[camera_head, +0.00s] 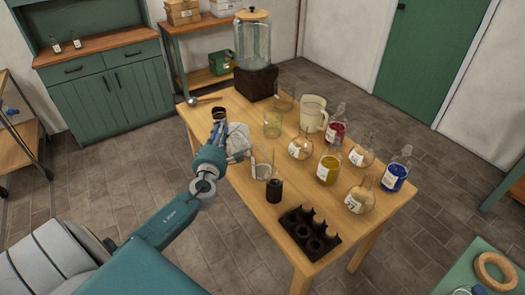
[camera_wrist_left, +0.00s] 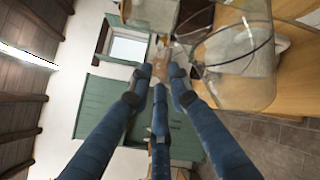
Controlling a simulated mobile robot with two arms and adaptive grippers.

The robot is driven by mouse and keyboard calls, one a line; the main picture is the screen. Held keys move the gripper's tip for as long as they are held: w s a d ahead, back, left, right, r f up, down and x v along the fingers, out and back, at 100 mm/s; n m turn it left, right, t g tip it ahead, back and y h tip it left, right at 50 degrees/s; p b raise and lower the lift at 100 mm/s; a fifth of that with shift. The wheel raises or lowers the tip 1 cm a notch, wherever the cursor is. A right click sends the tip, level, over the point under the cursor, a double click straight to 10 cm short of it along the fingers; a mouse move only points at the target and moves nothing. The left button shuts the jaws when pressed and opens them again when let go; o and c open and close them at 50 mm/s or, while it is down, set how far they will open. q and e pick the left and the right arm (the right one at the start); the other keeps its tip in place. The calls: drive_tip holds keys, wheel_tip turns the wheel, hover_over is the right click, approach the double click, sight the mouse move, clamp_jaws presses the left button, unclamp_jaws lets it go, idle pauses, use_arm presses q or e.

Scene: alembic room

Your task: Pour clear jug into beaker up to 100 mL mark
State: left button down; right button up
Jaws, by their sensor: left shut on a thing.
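My left gripper (camera_head: 240,148) reaches over the near left part of the wooden table and is shut on a clear glass vessel. In the left wrist view this clear jug (camera_wrist_left: 228,85) lies to the right of the blue fingers (camera_wrist_left: 160,72); the grip point is small and hard to make out. In the head view clear glass (camera_head: 262,170) shows just right of the fingers, by a dark cylinder (camera_head: 275,191); I cannot tell which vessel it is. A greenish clear beaker (camera_head: 272,128) stands upright behind. Level and marks are unreadable. My right gripper is out of view.
The table (camera_head: 237,187) also carries a cream jug (camera_head: 313,112), several labelled flasks with red (camera_head: 336,131), yellow (camera_head: 328,169) and blue (camera_head: 395,177) contents, and a dark holed rack (camera_head: 322,242) at the front. A glass dispenser (camera_head: 252,42) stands at the back.

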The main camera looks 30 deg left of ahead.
use_arm(q)
drive_tip(key=shift+w+r, duration=0.1)
drive_tip(key=shift+r, duration=0.2)
idle(0.4)
drive_tip(key=shift+s+a+f+n+b, duration=0.2)
drive_tip(key=shift+a+f+n+b, duration=0.05)
drive_tip(key=shift+f+b, duration=0.3)
drive_tip(key=shift+s+a+f+n+b, duration=0.15)
drive_tip(key=shift+a+f+n+b, duration=0.1)
drive_tip(key=shift+f+b, duration=0.3)
drive_tip(key=shift+s+a+f+n, duration=0.1)
drive_tip(key=shift+a+n, duration=0.2)
drive_tip(key=shift+n, duration=0.1)
drive_tip(key=f+n+b, duration=0.1)
drive_tip(key=a+f+n+b, duration=0.1)
drive_tip(key=b, duration=0.1)
drive_tip(key=shift+s+a, duration=0.15)
drive_tip(key=shift+s, duration=0.15)
drive_tip(key=a+n+b, duration=0.1)
drive_tip(key=n, duration=0.1)
drive_tip(key=s+a+f+n+b, duration=0.1)
drive_tip(key=n, duration=0.1)
drive_tip(key=s+a+f+n+b, duration=0.1)
drive_tip(key=a+b, duration=0.1)
drive_tip(key=shift+f+n, duration=0.15)
drive_tip(key=shift+n, duration=0.25)
